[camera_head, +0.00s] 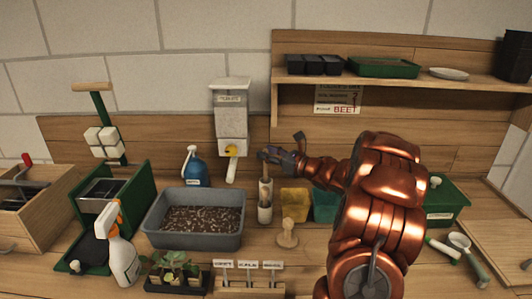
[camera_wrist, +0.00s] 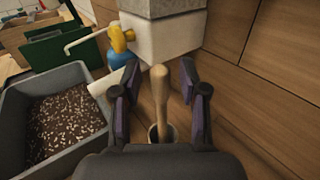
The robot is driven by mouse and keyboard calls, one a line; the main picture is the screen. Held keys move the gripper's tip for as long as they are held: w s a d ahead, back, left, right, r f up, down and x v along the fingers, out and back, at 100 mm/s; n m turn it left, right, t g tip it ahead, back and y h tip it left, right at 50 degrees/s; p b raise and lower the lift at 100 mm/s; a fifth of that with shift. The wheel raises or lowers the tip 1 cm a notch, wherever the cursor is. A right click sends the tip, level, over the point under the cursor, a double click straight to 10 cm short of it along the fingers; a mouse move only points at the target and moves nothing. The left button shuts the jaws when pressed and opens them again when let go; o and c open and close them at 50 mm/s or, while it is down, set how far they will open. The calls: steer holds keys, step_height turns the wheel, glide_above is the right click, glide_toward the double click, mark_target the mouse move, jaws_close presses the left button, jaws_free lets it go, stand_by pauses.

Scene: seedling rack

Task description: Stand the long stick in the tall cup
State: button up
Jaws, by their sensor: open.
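The long wooden stick (camera_head: 265,190) stands nearly upright in the tall pale cup (camera_head: 265,214), on the bench just left of my arm. In the wrist view the stick (camera_wrist: 161,95) rises between the two fingers, with its lower end inside the dark mouth of the cup (camera_wrist: 174,131). My gripper (camera_head: 281,150) is open around the upper part of the stick. In the wrist view the fingers of my gripper (camera_wrist: 159,80) are apart on either side, with visible gaps to the stick. The cup's lower part is hidden in the wrist view.
A grey soil tray (camera_head: 195,240) stands left of the cup. A wooden dibber (camera_head: 288,234), a yellow block (camera_head: 294,204) and a teal container (camera_head: 326,206) stand close on the right.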

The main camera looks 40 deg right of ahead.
steer(key=b+v, duration=0.3)
steer(key=v, duration=0.8)
steer(key=shift+s, duration=0.2)
